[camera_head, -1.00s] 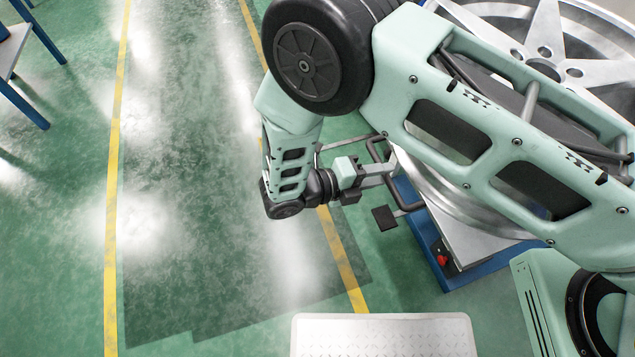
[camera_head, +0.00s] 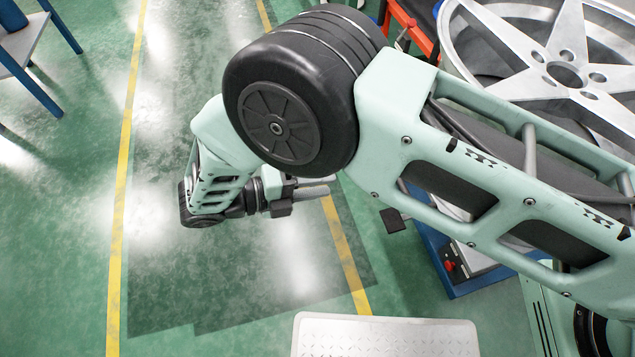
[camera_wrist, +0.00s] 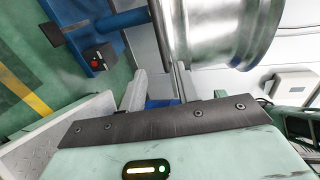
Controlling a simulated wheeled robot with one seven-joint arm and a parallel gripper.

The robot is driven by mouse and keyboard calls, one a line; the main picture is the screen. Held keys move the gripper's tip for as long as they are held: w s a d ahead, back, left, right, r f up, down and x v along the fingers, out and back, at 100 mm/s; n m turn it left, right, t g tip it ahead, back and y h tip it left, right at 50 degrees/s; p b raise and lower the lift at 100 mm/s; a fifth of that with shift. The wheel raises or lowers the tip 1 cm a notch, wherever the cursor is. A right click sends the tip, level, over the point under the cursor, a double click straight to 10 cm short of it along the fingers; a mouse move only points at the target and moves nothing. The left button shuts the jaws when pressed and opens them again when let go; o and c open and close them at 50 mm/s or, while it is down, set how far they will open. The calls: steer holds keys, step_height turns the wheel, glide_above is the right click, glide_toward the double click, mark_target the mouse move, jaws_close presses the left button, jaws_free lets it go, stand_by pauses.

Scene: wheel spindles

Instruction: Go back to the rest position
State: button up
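My gripper (camera_head: 322,187) hangs over the green floor to the left of the wheel stand. Its jaws are empty. In the wrist view the two pale fingers of my gripper (camera_wrist: 160,88) stand apart with nothing between them. A big silver spoked wheel (camera_head: 512,32) lies at the upper right, partly covered by my arm. It also shows in the wrist view (camera_wrist: 222,40), beyond the fingers. The blue stand (camera_head: 432,250) is under the wheel, mostly hidden by my arm.
A red button (camera_head: 449,266) is on the stand, and a dark pedal (camera_head: 393,220) sticks out from its left. A blue-legged table (camera_head: 40,85) is at the upper left. An orange frame (camera_head: 412,22) is behind the arm. The floor between the yellow lines is clear.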

stand_by(0.4)
steer(key=s+d+r+m+g+y, duration=0.25)
steer(key=d+r+m+y, duration=0.35)
steer(key=m, duration=0.5)
steer(key=s+d+r+m+g+y, duration=0.1)
steer(key=s+d+r+m+y, duration=0.35)
steer(key=r+m, duration=0.5)
steer(key=s+d+r+m+g+y, duration=0.2)
steer(key=d+r+m+y, duration=0.35)
steer(key=m, duration=0.65)
step_height(320, 180, up, 14)
steer(key=p, duration=1.4)
steer(key=shift+d+f+h, duration=0.15)
steer(key=shift+d+h, duration=0.15)
steer(key=shift+h, duration=0.1)
